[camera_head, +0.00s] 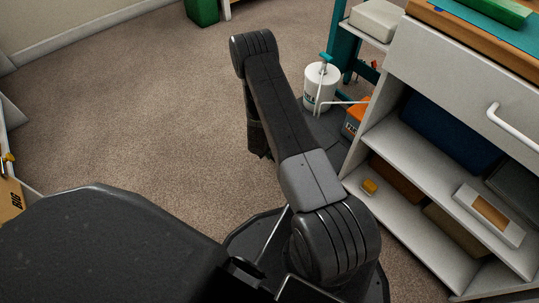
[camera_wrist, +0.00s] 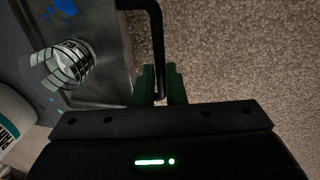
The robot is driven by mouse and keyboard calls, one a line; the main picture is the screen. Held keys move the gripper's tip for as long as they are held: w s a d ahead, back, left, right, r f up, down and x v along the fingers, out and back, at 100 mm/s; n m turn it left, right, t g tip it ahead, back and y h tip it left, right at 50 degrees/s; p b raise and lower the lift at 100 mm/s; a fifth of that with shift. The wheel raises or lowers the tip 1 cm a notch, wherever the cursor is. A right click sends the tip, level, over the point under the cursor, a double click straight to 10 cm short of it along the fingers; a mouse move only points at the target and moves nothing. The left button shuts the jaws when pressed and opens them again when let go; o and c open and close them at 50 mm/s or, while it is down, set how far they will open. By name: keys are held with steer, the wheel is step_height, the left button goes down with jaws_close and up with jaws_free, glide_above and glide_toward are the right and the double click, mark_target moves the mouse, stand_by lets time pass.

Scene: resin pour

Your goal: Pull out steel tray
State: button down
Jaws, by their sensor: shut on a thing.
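The steel tray (camera_wrist: 112,62) is grey with blue spots and fills much of the left of the wrist view. A black bar handle (camera_wrist: 156,40) stands out from its right side. My gripper (camera_wrist: 161,86) has green fingers and is shut on this handle. In the head view, my arm reaches down to the floor, and its end is mostly hidden behind the arm links. A dark grey surface (camera_head: 322,127), apparently the tray, shows on the floor beside the shelf unit, partly hidden by my arm.
The shelf unit (camera_head: 398,150) is at right. Bare carpet (camera_head: 150,110) lies open to the left.

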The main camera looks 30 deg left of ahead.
steer(key=shift+w+a, duration=0.1)
steer(key=c, duration=1.5)
jaws_free()
step_height(320, 180, up, 14)
steer(key=s+p, duration=0.2)
steer(key=p, duration=0.3)
steer(key=shift+s+a+f, duration=0.2)
steer(key=shift+a, duration=0.2)
steer(key=f+b, duration=0.1)
steer(key=f, duration=0.3)
steer(key=w+f+b, duration=0.1)
steer(key=f+b, duration=0.1)
steer(key=f, duration=0.3)
steer(key=w+d+f+b, duration=0.1)
steer(key=f+b, duration=0.1)
steer(key=f, duration=0.3)
steer(key=shift+w, duration=0.15)
steer(key=shift+w+d+r, duration=0.1)
steer(key=shift+w+r, duration=0.05)
steer(key=shift+r, duration=0.15)
steer(key=shift+w+d+f, duration=0.1)
steer(key=shift+w, duration=0.25)
